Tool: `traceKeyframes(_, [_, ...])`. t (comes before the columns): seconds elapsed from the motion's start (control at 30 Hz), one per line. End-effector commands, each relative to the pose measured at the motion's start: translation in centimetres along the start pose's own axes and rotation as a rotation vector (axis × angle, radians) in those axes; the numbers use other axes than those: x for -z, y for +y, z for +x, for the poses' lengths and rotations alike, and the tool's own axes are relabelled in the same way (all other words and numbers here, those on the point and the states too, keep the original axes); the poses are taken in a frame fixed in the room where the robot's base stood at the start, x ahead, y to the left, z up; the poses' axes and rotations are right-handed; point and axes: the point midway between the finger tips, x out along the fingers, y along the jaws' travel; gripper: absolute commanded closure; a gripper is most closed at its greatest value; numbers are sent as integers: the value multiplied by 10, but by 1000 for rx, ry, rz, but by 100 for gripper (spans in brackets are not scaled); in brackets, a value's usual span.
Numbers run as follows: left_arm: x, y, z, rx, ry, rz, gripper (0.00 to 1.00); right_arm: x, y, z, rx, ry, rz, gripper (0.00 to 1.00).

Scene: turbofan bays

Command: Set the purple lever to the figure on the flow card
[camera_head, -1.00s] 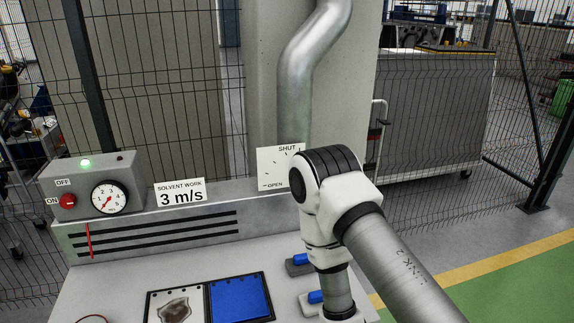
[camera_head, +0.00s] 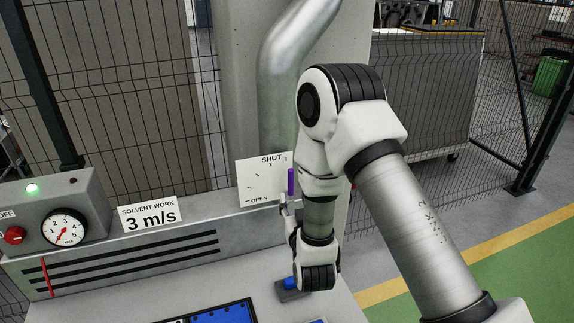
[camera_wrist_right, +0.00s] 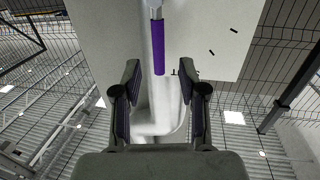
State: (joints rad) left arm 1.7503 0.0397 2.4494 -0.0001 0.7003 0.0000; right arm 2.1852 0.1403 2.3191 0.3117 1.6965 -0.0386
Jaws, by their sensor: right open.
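The flow card (camera_head: 150,214) reads "SOLVENT WORK 3 m/s" and stands on the grey hood. The purple lever (camera_head: 291,181) stands upright in front of the white SHUT/OPEN plate (camera_head: 256,182); my right arm hides part of the plate. In the right wrist view the purple lever (camera_wrist_right: 158,48) hangs from a pale stem. My right gripper (camera_wrist_right: 160,80) is open, with its fingers either side of the lever's line and the lever's end near the fingertips. In the head view the gripper (camera_head: 284,200) is just below the lever. My left gripper is out of view.
A round m/s gauge (camera_head: 65,230) has its red needle pointing lower left. Beside it are a lit green lamp (camera_head: 33,189) and a red button (camera_head: 14,235). A blue panel (camera_head: 222,315) and a blue-topped block (camera_head: 291,284) are on the bench. A silver duct (camera_head: 282,70) rises behind the plate.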

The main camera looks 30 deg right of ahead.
Motion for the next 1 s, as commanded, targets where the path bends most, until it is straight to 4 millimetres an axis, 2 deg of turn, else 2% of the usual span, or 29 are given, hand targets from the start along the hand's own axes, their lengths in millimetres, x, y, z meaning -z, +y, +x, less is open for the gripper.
traceKeyframes(0.03, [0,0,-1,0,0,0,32,8,1,2,-8,26,4,58])
traceKeyframes(0.17, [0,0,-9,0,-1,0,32,14,3,14,-13,36,7,58])
traceKeyframes(0.4, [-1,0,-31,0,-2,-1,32,16,3,60,-12,34,5,58])
traceKeyframes(0.5, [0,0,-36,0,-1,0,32,14,3,74,-12,32,5,58])
traceKeyframes(0.8, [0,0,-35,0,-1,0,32,12,3,80,-10,31,4,58])
traceKeyframes(0.87, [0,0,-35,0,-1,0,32,12,3,80,-10,31,4,79])
traceKeyframes(0.9, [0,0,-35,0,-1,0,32,12,2,80,-10,31,4,93])
traceKeyframes(0.93, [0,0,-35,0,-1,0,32,12,2,80,-10,31,4,100])
traceKeyframes(1.0, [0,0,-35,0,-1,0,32,12,2,80,-10,31,4,100])
